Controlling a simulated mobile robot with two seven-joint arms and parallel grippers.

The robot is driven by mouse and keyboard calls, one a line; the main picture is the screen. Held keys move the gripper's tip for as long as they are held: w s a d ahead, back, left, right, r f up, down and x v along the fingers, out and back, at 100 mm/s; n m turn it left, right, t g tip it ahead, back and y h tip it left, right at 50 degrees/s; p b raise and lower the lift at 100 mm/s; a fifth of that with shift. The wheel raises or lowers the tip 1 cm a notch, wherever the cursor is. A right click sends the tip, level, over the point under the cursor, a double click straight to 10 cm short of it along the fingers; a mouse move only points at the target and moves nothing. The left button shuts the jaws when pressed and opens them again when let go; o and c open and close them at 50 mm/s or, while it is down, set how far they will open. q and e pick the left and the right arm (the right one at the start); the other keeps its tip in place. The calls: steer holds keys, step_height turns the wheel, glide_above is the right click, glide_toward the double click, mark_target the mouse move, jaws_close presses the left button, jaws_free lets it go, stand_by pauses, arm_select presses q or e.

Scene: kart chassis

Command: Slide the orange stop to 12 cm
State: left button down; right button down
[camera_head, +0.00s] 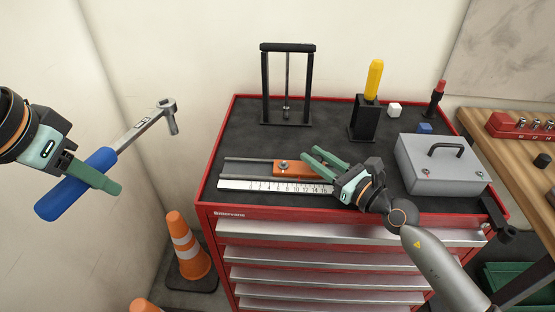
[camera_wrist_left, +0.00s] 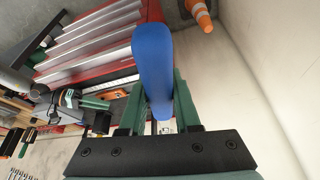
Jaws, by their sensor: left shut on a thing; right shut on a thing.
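The orange stop (camera_head: 289,169) sits on the grey rail (camera_head: 248,168) behind a white ruler (camera_head: 237,184) on the red cabinet's top. Its left end is level with roughly the middle of the ruler's small numbers; I cannot read the exact mark. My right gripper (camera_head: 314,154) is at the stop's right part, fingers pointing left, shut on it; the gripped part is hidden. My left gripper (camera_head: 92,180) is shut on the blue handle (camera_head: 75,185) of a ratchet wrench, held in the air left of the cabinet. The blue handle also shows in the left wrist view (camera_wrist_left: 152,55).
On the red cabinet (camera_head: 214,200) stand a black frame (camera_head: 308,85), a yellow-handled tool (camera_head: 374,80) in a black holder, a grey metal box (camera_head: 440,175), and small white and blue cubes. A wooden bench (camera_head: 500,150) is at right. A traffic cone (camera_head: 187,245) stands at left.

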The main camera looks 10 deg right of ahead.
arm_select(q)
steer(key=shift+f, duration=0.3)
arm_select(e)
steer(key=shift+s+d, duration=0.25)
steer(key=shift+d, duration=0.5)
steer(key=c, duration=0.6)
jaws_free()
steer(key=b+v, duration=0.2)
steer(key=v, duration=0.3)
steer(key=b+v, duration=0.2)
steer(key=v, duration=0.3)
steer(key=shift+f, duration=0.2)
arm_select(q)
steer(key=shift+f+b, duration=0.35)
steer(key=shift+f, duration=1.85)
arm_select(e)
steer(key=shift+v, duration=0.95)
steer(key=shift+r, duration=0.25)
